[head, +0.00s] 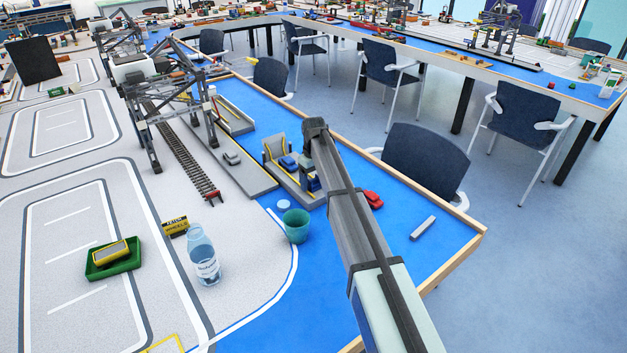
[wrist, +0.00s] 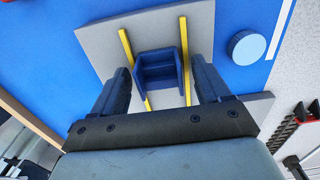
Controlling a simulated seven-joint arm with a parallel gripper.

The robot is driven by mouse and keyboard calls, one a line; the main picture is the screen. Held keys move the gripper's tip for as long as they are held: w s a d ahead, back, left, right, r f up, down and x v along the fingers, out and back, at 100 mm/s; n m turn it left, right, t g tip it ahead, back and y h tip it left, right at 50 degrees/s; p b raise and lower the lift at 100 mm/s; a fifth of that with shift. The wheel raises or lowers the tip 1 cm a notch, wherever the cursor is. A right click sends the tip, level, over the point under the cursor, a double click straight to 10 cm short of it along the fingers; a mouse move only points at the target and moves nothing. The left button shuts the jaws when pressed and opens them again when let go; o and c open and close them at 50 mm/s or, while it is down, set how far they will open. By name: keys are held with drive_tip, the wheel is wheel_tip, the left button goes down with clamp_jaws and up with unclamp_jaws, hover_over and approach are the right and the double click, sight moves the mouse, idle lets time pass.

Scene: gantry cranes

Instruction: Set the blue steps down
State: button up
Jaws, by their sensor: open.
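The blue steps (wrist: 160,70) are a small dark blue stepped block in the wrist view. They sit between the two yellow strips of a grey platform and seem to rest on it. My gripper (wrist: 162,84) is open, with one dark finger on each side of the steps and a gap beside each finger. In the head view my gripper (head: 311,182) is low over the near end of the grey platform, partly behind my arm. There the blue steps are hard to tell apart from the fingers.
A round blue disc (wrist: 246,47) lies beside the platform. In the head view a teal cup (head: 296,226) and a bottle (head: 203,256) stand nearby. A red car (head: 373,199) and a grey bar (head: 422,228) lie on the blue surface. Gantry cranes and rails are at left.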

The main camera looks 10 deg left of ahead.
sight(314, 183)
drive_tip(key=shift+r, duration=0.1)
wheel_tip(314, 183, up, 12)
idle(0.5)
idle(0.5)
